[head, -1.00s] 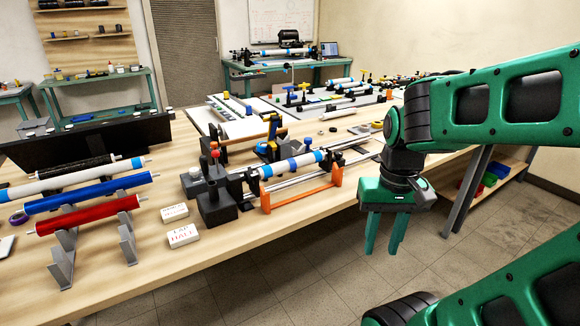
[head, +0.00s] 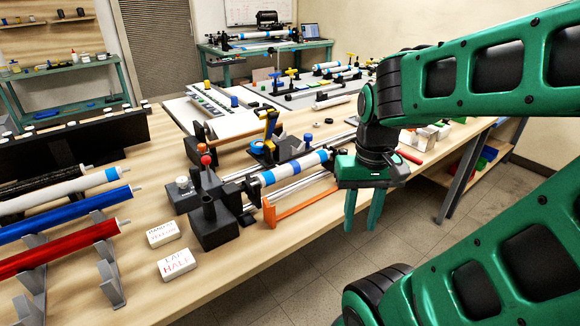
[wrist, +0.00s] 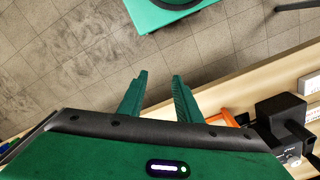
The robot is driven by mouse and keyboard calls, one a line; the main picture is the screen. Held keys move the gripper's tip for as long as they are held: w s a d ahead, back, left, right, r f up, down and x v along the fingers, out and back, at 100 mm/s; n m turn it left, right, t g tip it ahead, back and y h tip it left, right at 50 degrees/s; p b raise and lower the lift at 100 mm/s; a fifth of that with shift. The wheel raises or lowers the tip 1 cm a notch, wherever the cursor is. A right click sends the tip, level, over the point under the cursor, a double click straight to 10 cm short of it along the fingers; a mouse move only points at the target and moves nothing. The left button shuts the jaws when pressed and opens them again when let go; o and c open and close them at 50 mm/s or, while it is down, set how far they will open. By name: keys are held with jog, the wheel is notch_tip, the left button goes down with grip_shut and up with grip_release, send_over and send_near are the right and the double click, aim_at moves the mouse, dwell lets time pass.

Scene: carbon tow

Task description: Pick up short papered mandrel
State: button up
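A short white roll with blue bands (head: 290,168), which looks like a short papered mandrel, lies in a winding fixture with chrome rails (head: 315,184) at the middle of the bench. A longer white roll with a blue band (head: 60,190) lies on the rack at the left. More small white and blue rolls (head: 328,66) lie on the grey mat at the back; I cannot tell which roll is the one named. My gripper (head: 362,228) points down in front of the bench's edge, right of the fixture. Its fingers are apart and empty, with floor between them in the wrist view (wrist: 157,82).
Blue (head: 65,200) and red (head: 60,248) rolls share the left rack. Two lettered white blocks (head: 177,264) stand near the front edge. A dark block with posts (head: 212,215) and an orange bar (head: 300,206) flank the fixture. Open floor lies before the bench.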

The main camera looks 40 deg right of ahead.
jog(key=o, duration=0.3)
jog(key=shift+o, duration=1.3)
jog(key=shift+w+d+r+m, duration=0.1)
jog(key=shift+w+r+m, duration=0.1)
jog(key=shift+r, duration=0.25)
jog(key=shift+w+d+r+m, duration=0.1)
jog(key=shift+r+m, duration=0.1)
jog(key=shift+r, duration=0.2)
jog(key=m+t, duration=0.3)
jog(key=m, duration=0.7)
send_near(295, 163)
jog(key=shift+x, duration=4.8)
